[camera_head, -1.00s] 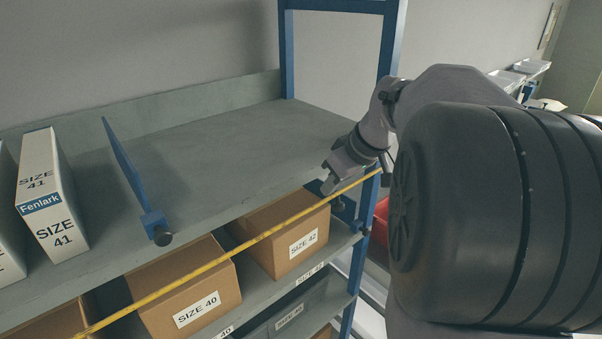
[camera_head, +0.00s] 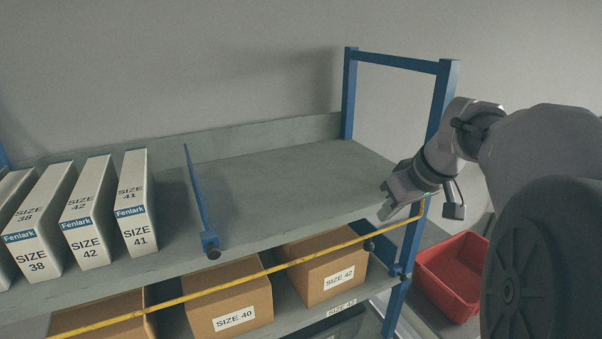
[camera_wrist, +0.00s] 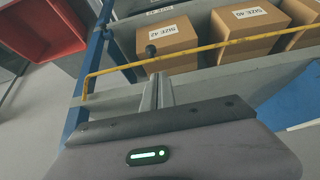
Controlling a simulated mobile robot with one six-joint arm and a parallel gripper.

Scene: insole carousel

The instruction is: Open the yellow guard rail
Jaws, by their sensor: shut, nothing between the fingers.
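The yellow guard rail (camera_head: 268,268) runs across the front of the shelf, in front of the cardboard boxes. Its right end bends up at the blue post, close to my gripper. My gripper (camera_head: 385,214) is at the right end of the upper shelf, near the rail's bent end. Its fingers are shut and empty. In the wrist view the rail (camera_wrist: 210,46) crosses beyond the shut fingers (camera_wrist: 156,92), and its bent end is at the left by the blue post. I cannot tell whether the fingers touch the rail.
White shoe boxes (camera_head: 88,212) stand on the left of the upper shelf (camera_head: 290,175), beside a blue divider (camera_head: 196,200). Cardboard boxes (camera_head: 322,268) sit on the shelf below. A red bin (camera_head: 452,275) is right of the blue post (camera_head: 440,100). The upper shelf's right half is clear.

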